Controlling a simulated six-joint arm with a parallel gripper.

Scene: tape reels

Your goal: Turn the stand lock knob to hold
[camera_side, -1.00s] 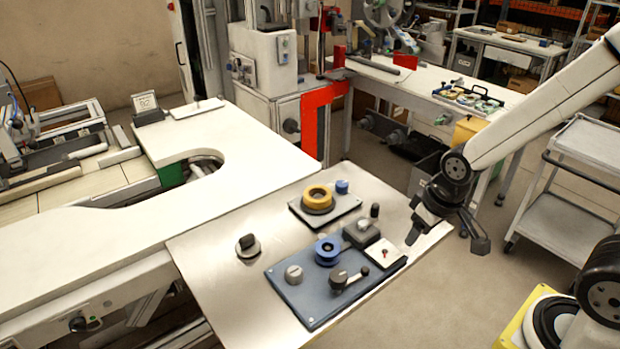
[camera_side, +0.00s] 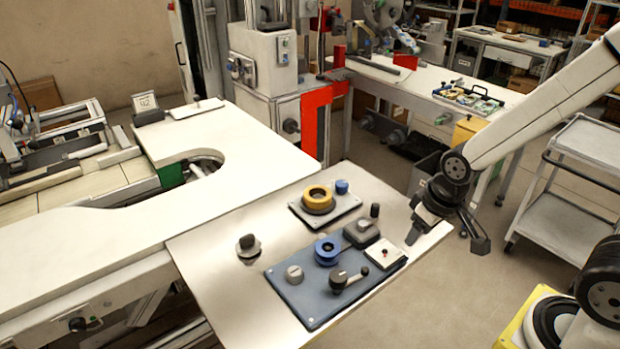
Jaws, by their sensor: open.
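Two knobs show, and I cannot tell for sure which is the stand lock knob. A dark knob on a round base (camera_side: 248,246) stands alone on the left of the metal table plate. A grey round knob (camera_side: 294,275) sits at the left of the blue-grey base plate (camera_side: 312,304). Beside it are a blue reel (camera_side: 327,252) and a dark crank with a ball handle (camera_side: 346,280). My gripper (camera_side: 413,237) points down near the plate's right edge, right of the white pad with a red button (camera_side: 385,253). It is open, apart from both knobs, and appears empty.
Behind the base plate, a yellow reel (camera_side: 318,200) and a small blue cap (camera_side: 342,187) sit on a light plate. The metal plate's front left is clear.

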